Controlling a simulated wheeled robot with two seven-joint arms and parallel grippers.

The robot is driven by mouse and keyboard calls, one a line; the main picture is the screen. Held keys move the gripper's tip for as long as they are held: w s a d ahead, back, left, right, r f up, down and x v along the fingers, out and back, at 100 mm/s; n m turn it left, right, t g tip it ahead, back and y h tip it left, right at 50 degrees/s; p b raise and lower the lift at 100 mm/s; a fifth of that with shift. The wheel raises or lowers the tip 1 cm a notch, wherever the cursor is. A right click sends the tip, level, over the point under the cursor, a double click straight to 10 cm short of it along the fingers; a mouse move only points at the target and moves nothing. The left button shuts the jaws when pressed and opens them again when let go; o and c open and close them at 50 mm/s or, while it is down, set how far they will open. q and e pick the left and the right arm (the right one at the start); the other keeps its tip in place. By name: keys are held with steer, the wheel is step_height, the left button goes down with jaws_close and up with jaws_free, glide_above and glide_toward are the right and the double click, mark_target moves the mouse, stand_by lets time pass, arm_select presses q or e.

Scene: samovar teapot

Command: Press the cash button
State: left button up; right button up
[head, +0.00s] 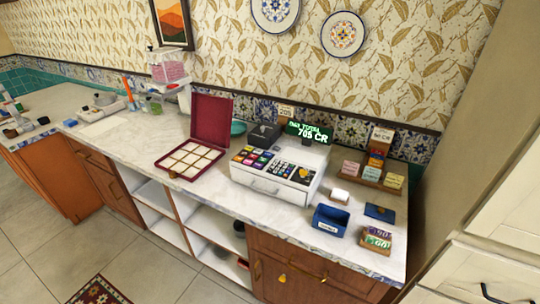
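A white cash register (268,190) stands on the marble counter, right of centre. Its raised display (309,132) shows green text that includes "705 CR". The sloped top carries a block of coloured buttons (251,157) on the left and a dark keypad (282,170) on the right, with a yellow patch (305,173) at the keypad's right end. The button labels are too small to read, so I cannot tell which is the cash button. The register's front drawer (264,187) looks shut. Neither of my grippers is in view.
An open red box (210,120) with a compartmented tray stands left of the register. A blue bin (330,220), a white roll (340,195), number cards (377,238) and a wooden card stand (382,182) are to its right. The marble counter (250,208) is bare in front.

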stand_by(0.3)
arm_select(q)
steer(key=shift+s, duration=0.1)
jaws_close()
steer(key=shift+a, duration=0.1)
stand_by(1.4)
